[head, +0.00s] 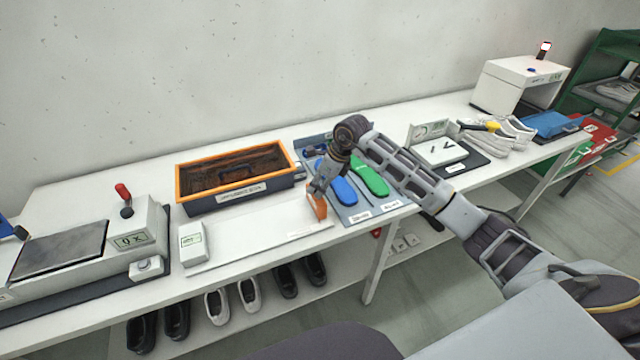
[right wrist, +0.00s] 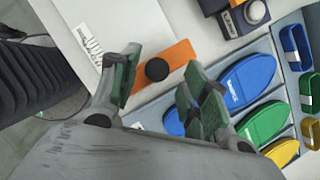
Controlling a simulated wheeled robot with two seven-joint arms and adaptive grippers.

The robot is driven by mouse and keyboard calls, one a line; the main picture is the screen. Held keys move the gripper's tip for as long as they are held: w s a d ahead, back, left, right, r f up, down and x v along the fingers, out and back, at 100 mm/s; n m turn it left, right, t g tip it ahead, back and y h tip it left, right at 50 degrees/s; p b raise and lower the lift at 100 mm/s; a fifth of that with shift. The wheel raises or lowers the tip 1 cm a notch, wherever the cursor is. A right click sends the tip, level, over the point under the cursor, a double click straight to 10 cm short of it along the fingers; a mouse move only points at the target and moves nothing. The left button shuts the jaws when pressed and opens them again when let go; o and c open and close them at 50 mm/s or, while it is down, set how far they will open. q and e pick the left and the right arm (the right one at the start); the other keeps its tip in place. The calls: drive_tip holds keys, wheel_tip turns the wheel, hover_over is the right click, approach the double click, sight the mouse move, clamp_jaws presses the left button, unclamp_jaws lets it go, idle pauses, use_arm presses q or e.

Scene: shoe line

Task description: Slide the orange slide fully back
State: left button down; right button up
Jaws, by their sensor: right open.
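The orange slide (head: 317,203) sits at the right end of a long white board (head: 262,231) on the table. In the right wrist view the orange slide (right wrist: 180,53) is a flat bar with a round black knob (right wrist: 157,69) on it. My right gripper (head: 321,186) is over the slide, pointing down. In the right wrist view my right gripper (right wrist: 160,84) is open, with one green-padded finger on either side of the knob. I cannot tell whether a finger touches it.
Blue (head: 341,190) and green (head: 370,177) insoles lie on a grey tray right beside the slide. An orange-rimmed bin (head: 235,199) stands behind the board. A small white box (head: 193,243) is at the board's left end, beside a press with a red-knobbed lever (head: 123,193).

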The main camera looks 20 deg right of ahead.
drive_tip(key=shift+r, duration=0.15)
drive_tip(key=v, duration=1.1)
drive_tip(key=shift+d+r, duration=0.2)
drive_tip(key=shift+r, duration=0.1)
drive_tip(key=shift+s, duration=0.15)
